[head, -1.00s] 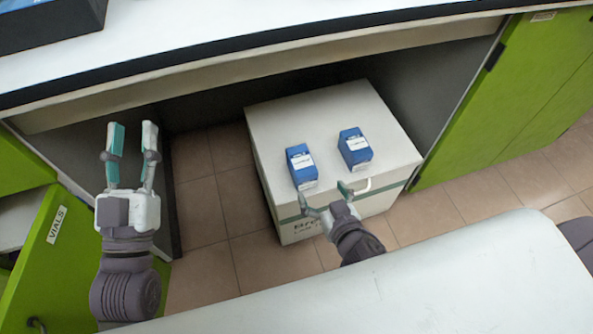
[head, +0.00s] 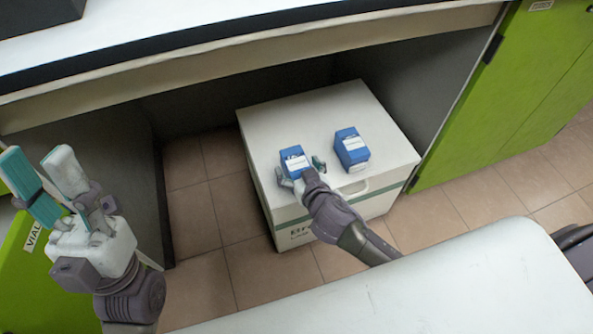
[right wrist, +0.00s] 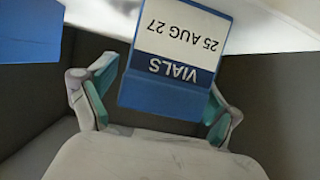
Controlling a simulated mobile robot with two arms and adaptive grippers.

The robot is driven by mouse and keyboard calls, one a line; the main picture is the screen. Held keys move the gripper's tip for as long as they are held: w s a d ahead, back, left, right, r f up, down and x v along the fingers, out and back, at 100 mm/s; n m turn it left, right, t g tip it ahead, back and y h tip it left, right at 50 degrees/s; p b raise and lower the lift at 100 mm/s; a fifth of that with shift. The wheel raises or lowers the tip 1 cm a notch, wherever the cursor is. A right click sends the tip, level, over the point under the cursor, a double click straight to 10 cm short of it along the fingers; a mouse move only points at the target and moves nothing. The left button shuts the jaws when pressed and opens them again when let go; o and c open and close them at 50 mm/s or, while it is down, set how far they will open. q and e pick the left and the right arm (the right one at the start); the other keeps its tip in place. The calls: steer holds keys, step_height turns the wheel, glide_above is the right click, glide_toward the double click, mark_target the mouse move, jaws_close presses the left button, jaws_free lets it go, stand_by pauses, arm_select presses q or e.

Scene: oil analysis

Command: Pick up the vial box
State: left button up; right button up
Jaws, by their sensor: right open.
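A blue box with a white label (head: 293,157) stands on the left part of the white cooler's lid. In the right wrist view the same vial box (right wrist: 172,62) shows "VIALS" and "25 AUG 27", upside down. My right gripper (head: 301,170) is open, its fingers on either side of the near part of this box. In the right wrist view a small gap shows at the left finger; contact at the right finger is unclear. My left gripper (head: 38,162) is open and empty at the far left, away from the boxes.
A second blue box (head: 351,147) stands to the right on the cooler (head: 310,110); its label is unreadable here. The cooler sits under a white counter (head: 250,15), whose edge overhangs behind it. Green cabinet doors (head: 480,120) stand at right. Tiled floor (head: 210,225) is free at left.

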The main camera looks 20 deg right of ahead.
steer(key=shift+w+f, duration=0.25)
steer(key=shift+w, duration=0.25)
steer(key=shift+c, duration=0.3)
steer(key=c, duration=1.3)
